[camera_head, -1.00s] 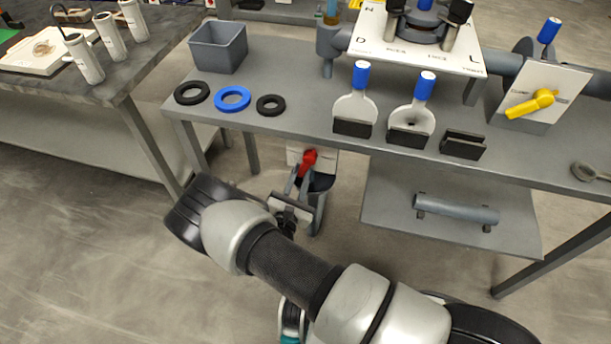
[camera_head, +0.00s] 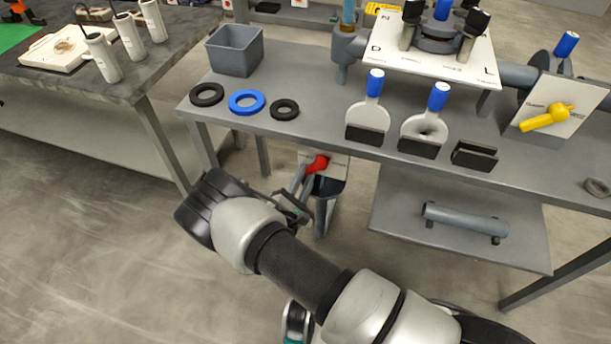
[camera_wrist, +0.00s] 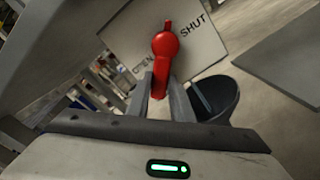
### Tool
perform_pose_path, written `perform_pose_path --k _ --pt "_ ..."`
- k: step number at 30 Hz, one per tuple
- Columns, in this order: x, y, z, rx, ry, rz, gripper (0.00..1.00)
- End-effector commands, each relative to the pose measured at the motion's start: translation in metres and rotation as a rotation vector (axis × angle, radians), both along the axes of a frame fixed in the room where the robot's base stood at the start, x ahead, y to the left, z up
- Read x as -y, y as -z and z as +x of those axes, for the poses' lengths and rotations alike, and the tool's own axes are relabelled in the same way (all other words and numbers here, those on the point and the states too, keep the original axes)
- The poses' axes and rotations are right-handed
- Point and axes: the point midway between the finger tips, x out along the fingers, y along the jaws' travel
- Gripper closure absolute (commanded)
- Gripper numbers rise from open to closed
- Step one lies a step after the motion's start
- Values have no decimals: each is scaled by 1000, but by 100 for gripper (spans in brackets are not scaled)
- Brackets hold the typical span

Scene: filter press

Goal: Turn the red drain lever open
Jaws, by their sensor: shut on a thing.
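The red drain lever (camera_head: 318,163) sits on a pale plate (camera_head: 338,168) under the front edge of the bench. In the wrist view the lever (camera_wrist: 165,52) has its round hub on the plate (camera_wrist: 196,40), which reads OPEN at lower left and SHUT at upper right. The lever's arm points down in that view, towards my gripper, nearer the OPEN word than the SHUT word. My gripper (camera_wrist: 165,88) is shut on the lever's lower end, one finger on each side. In the head view my gripper (camera_head: 303,180) reaches the lever from the lower left.
A dark bucket (camera_wrist: 215,97) stands below the lever, close to my fingers. The grey bench (camera_head: 300,70) overhangs from above, with rings, a bin and blue-handled parts on top. A lower shelf (camera_head: 400,235) holds a grey pipe at right. Open floor lies at left.

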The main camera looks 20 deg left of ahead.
Motion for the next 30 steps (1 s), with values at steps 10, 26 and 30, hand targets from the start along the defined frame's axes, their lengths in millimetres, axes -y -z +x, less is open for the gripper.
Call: perform_pose_path --k 10,26,30 --pt "-1 0 -1 -1 -1 5 61" --pt "-2 -1 -26 -1 -3 0 61" --pt "-4 -1 -59 -3 -4 0 61"
